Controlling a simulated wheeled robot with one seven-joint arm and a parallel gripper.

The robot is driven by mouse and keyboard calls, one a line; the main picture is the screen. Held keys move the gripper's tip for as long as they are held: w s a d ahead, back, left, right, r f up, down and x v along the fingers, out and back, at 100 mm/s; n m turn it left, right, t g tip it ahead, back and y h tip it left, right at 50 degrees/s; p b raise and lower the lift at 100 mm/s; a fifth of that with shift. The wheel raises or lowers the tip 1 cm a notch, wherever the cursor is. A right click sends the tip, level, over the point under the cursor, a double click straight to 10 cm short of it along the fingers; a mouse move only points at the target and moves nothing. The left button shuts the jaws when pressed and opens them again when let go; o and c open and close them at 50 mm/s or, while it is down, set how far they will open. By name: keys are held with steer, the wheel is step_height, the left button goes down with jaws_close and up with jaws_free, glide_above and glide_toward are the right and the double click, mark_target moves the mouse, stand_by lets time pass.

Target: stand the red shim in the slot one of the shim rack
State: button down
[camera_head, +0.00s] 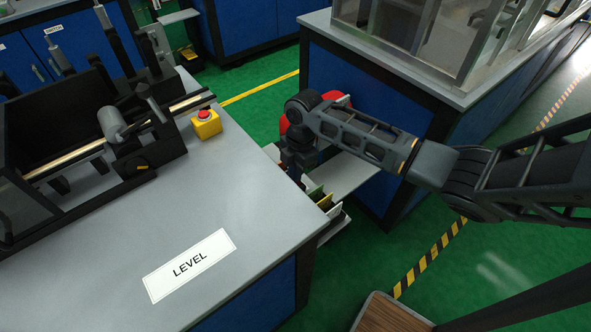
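The shim rack (336,221) is low beside the right edge of the grey bench, partly hidden by that edge. Thin upright pieces stand in it, among them a green one (316,192), a yellow one (325,202) and a whitish one (334,211). My gripper (296,176) points down at the rack's far end, close to the bench edge. Its fingers are dark and small, so I cannot tell whether they are open or hold anything. I cannot make out the red shim. A red thing (285,122) shows behind my wrist, and I cannot tell what it is.
The grey bench (235,205) carries a LEVEL label (190,264), a yellow box with a red button (206,123) and a black machine (85,135). A pale shelf (347,172) lies right of my gripper, before a blue cabinet (358,97).

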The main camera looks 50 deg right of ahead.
steer(key=shift+f, duration=0.35)
steer(key=c, duration=1.3)
jaws_free()
steer(key=shift+o, duration=0.2)
steer(key=shift+s+d+r, duration=0.1)
steer(key=shift+d+r, duration=0.05)
steer(key=shift+r, duration=1.15)
steer(key=shift+w+d+r, duration=0.1)
steer(key=shift+d+r, duration=0.05)
steer(key=shift+r, duration=1.15)
steer(key=shift+s+d+r, duration=0.1)
steer(key=shift+d+r, duration=0.05)
steer(key=shift+r, duration=1.15)
